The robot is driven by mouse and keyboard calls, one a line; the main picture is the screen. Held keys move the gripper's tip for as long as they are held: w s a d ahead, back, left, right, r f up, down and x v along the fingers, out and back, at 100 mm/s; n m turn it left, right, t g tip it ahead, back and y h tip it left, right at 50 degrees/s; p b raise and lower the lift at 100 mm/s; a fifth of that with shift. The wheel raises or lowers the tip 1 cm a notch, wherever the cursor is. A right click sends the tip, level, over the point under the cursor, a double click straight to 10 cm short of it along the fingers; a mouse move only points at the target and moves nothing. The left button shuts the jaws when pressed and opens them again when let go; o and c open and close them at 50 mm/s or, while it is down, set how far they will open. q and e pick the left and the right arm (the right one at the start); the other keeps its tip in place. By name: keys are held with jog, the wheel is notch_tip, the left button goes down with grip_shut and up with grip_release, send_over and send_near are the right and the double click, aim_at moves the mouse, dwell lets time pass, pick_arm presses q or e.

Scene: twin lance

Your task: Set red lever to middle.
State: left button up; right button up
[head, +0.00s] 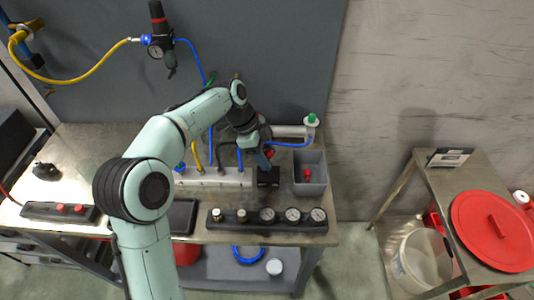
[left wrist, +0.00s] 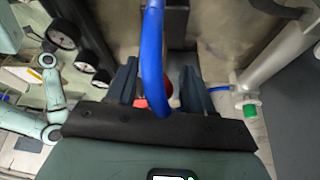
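A small red part, apparently the red lever (head: 270,153), shows beside my left gripper in the head view, above a black block (head: 268,178) on the bench. My left gripper (head: 264,158) reaches down to it from behind. In the left wrist view its two dark fingers (left wrist: 160,88) stand apart. The red lever (left wrist: 140,102) shows between them, partly covered by a blue hose (left wrist: 152,50) crossing in front. I cannot tell whether the fingers touch it, nor which position the lever is in. My right gripper does not show.
A white manifold (head: 215,177) with hoses lies left of the black block. A grey bin (head: 310,182) holding a red part stands at right. A gauge panel (head: 266,229) lies in front. A white cylinder with a green cap (head: 311,120) is behind the bin.

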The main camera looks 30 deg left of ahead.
pick_arm(q)
jog(key=shift+r, duration=0.15)
jog(key=p+v, duration=0.2)
jog(key=v, duration=1.1)
jog(key=shift+p, duration=0.35)
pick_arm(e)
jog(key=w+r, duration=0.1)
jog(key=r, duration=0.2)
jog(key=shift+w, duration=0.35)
